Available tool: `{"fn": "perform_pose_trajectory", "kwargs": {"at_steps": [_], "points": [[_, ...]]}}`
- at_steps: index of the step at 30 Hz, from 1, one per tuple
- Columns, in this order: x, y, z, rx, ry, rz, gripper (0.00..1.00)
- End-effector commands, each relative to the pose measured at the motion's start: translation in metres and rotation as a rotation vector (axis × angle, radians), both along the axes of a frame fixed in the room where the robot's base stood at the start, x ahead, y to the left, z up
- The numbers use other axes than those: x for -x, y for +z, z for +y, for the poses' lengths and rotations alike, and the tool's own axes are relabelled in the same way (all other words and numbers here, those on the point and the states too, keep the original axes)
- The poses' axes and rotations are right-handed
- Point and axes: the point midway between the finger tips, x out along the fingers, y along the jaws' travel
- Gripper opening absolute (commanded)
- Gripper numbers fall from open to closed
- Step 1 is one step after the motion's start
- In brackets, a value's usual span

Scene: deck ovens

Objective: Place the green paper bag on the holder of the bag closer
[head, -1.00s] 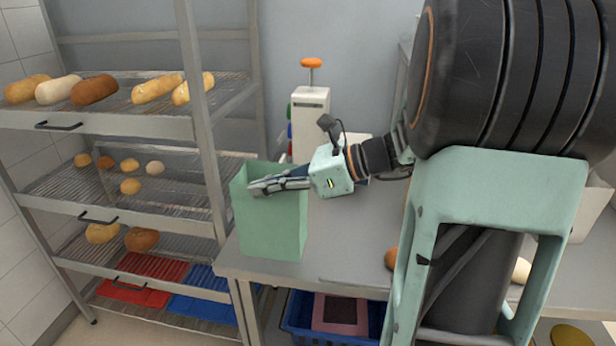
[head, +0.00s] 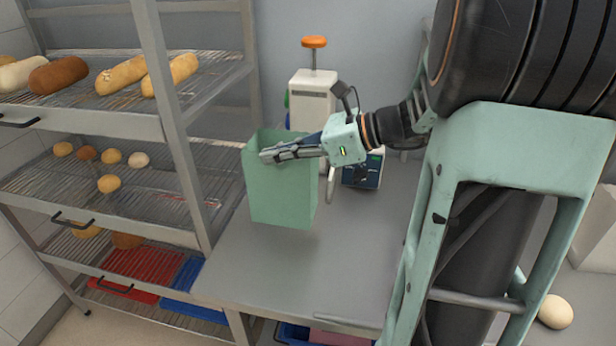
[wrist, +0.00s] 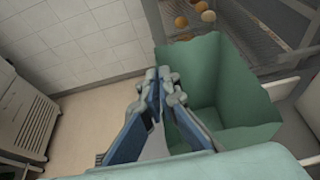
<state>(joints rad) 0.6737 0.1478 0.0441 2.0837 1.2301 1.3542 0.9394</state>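The green paper bag (head: 280,190) is upright and open at the top, above or on the left part of the steel table; I cannot tell if its base touches. My gripper (head: 268,155) lies across its upper part. In the wrist view, the fingers (wrist: 162,88) are closed together on one wall of the bag (wrist: 235,90), whose inside looks empty. A white upright device with an orange knob (head: 314,42) stands behind the bag. A dark blue device with a small display (head: 366,170) stands right of it, partly behind my gripper. I cannot tell which is the bag closer; no holder shows clearly.
A steel rack (head: 180,130) with breads and rolls stands close on the left. The table (head: 300,265) is clear in front of the bag. A pale roll (head: 555,311) lies at the lower right. Blue and red trays are low on the rack.

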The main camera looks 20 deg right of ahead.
Motion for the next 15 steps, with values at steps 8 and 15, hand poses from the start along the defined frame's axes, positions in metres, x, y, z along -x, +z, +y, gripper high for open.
{"fn": "perform_pose_trajectory", "kwargs": {"at_steps": [8,15], "points": [[-0.012,0.001,-0.008,0.000,0.000,0.000,0.00],[-0.055,0.001,-0.037,-0.001,0.000,-0.001,0.00]]}}
